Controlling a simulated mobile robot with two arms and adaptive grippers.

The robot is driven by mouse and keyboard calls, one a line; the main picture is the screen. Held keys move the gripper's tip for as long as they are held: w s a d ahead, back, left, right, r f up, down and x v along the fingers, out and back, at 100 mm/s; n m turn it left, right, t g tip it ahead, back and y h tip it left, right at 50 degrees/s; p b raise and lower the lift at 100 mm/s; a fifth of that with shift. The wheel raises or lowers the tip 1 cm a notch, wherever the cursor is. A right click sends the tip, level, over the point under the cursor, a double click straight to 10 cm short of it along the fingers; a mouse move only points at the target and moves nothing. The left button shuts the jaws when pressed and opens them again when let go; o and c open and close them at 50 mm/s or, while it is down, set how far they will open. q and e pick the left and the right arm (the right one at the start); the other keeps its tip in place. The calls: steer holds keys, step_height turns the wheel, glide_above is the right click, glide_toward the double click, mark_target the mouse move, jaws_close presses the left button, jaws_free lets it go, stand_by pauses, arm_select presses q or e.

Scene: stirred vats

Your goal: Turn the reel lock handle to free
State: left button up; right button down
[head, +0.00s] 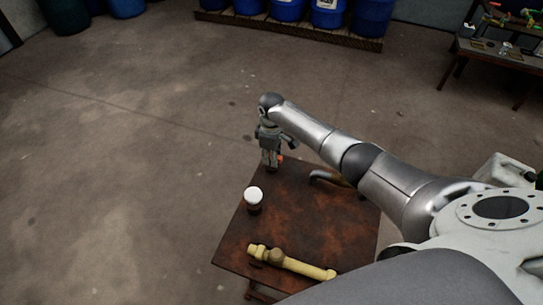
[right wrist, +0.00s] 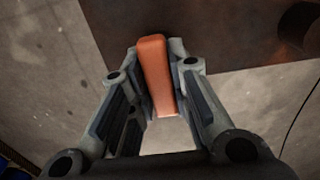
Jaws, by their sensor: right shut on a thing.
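An orange handle (right wrist: 153,75), which looks like the reel lock handle, stands lengthwise between the fingers of my right gripper (right wrist: 155,65) in the right wrist view. The gripper is shut on it. The reel and the handle's mount are hidden or cannot be made out, so I cannot tell the lock's position. My left gripper is not in view.
The rusty brown table (head: 292,218) bears a white-topped jar (head: 254,195), a yellow pipe with a fitting (head: 300,265) and a curved metal piece (head: 325,176) partly under my arm. Blue barrels (head: 328,14) stand at the back. The floor left of the table is clear.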

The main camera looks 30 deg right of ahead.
steer(key=c, duration=1.3)
jaws_free()
steer(key=shift+c, duration=0.2)
step_height(320, 180, up, 12)
